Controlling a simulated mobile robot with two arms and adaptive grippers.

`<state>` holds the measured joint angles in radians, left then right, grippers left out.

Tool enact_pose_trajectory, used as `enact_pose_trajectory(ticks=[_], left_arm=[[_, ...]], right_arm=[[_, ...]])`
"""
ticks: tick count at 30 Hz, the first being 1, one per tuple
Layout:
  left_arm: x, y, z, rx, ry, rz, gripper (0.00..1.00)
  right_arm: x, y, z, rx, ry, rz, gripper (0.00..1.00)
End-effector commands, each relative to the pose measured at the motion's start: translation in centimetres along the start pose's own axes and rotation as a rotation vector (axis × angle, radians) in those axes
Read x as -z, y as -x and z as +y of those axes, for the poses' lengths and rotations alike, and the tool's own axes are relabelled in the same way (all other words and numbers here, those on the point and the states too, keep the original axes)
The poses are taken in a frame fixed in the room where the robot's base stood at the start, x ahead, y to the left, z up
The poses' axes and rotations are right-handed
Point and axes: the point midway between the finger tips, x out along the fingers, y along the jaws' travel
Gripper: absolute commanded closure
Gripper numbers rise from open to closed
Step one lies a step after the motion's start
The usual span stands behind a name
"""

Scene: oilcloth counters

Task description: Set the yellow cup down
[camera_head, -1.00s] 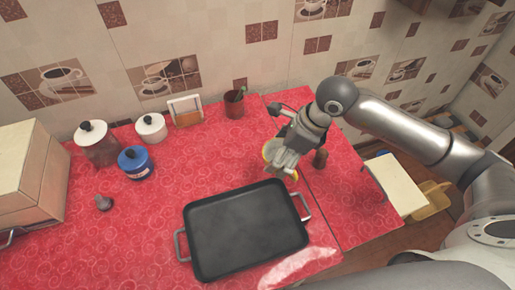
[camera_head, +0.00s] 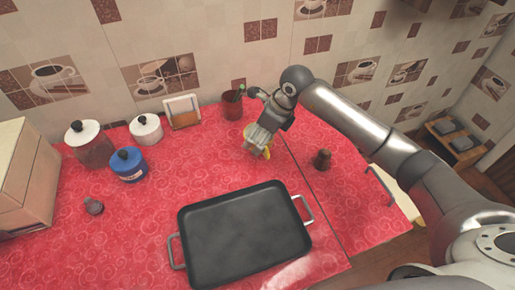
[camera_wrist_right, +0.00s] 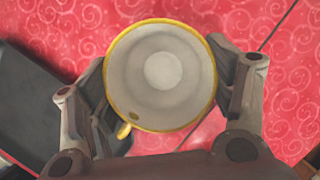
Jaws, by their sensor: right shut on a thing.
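The yellow cup (camera_wrist_right: 160,75) shows in the right wrist view from above, with a yellow rim and a pale, empty-looking inside. My right gripper (camera_wrist_right: 160,95) has a finger on each side of it and is shut on it. In the head view the right gripper (camera_head: 258,144) mostly hides the cup; a yellow edge (camera_head: 266,153) shows beside the fingers. The cup is over the red counter (camera_head: 215,165), behind the black tray. I cannot tell whether its base touches the counter. My left gripper is not in view.
The black tray (camera_head: 245,230) lies in front. A dark red pot (camera_head: 232,105) and a framed stand (camera_head: 183,112) are near the wall. White-lidded jars (camera_head: 146,129) and a blue jar (camera_head: 129,165) are left. Counter left of the gripper is clear.

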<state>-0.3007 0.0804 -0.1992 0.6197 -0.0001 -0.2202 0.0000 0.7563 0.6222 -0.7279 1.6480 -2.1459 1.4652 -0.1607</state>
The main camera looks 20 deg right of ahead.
Motion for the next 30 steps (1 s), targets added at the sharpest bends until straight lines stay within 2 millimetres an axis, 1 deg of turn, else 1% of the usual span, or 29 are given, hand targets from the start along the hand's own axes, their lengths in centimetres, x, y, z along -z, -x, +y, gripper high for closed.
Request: enact_pose_trajectory(ticks=[1, 8, 11, 12, 15, 17, 23, 27, 28, 30], left_arm=[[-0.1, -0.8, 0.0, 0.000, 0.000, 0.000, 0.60], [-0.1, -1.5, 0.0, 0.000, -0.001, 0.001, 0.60], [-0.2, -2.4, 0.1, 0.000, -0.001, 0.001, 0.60], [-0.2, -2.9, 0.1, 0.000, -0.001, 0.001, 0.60], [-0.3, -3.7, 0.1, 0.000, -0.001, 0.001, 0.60], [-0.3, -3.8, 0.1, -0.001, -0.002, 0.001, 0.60], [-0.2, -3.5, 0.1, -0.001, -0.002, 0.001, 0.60], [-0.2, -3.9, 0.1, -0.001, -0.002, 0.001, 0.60], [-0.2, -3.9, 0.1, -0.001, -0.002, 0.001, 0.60], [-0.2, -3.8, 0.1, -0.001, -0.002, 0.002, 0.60]], right_arm=[[-0.1, -0.8, -0.3, 0.000, 0.000, -0.003, 0.52], [-0.3, -1.8, -0.8, 0.001, 0.000, -0.002, 0.52], [-0.5, -3.0, -1.2, 0.000, 0.000, -0.002, 0.52], [0.1, -3.8, -1.1, -0.002, 0.000, 0.000, 0.52], [0.6, -5.1, -1.1, -0.001, 0.000, -0.002, 0.52], [0.7, -5.3, -1.1, 0.000, 0.001, -0.002, 0.52], [0.6, -5.1, -1.1, 0.001, 0.001, -0.001, 0.52], [0.8, -5.5, -1.1, 0.001, 0.001, -0.001, 0.52], [0.8, -5.5, -1.1, 0.001, 0.001, 0.000, 0.23], [0.8, -5.4, -1.1, 0.000, 0.001, 0.000, 0.14]])
